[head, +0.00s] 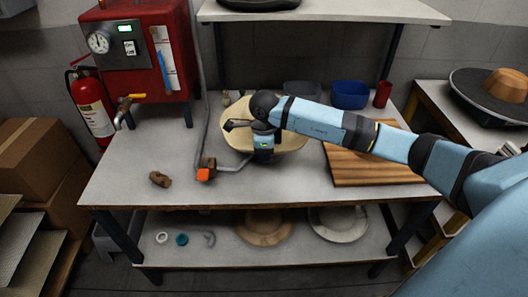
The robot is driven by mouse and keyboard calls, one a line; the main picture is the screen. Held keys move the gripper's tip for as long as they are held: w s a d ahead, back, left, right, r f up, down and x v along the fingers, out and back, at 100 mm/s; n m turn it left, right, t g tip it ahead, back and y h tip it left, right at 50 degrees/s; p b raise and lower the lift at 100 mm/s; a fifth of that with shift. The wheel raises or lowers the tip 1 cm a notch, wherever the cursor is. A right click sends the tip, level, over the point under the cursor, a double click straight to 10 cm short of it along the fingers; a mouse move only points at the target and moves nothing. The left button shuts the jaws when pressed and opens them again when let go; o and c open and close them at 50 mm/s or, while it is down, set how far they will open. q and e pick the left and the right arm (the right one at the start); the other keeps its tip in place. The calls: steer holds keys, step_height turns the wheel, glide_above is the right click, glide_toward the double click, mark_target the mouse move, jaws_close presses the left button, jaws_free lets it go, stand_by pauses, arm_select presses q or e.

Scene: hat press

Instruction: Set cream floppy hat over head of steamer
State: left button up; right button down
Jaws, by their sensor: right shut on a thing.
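The cream floppy hat (292,140) is a pale round shape with a wide brim at the back middle of the workbench. My right arm and wrist cover much of it. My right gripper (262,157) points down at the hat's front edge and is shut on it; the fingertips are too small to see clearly. The steamer seems to be the red boiler (153,65) at the left, with a grey pipe running down to the bench. A metal arm with an orange end (204,174) lies just left of my gripper; I cannot tell if this is the steamer's head. My left gripper is not in view.
A striped wooden board (360,170) lies right of the hat. A blue bowl (349,95), a grey bowl and a red cup (382,94) stand behind. A small brown object (160,179) lies at the front left. More hats (338,224) lie on the lower shelf. The bench's front left is mostly clear.

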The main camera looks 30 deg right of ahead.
steer(key=c, duration=1.1)
jaws_free()
step_height(320, 180, up, 14)
steer(key=shift+f+b, duration=0.15)
steer(key=shift+b, duration=0.3)
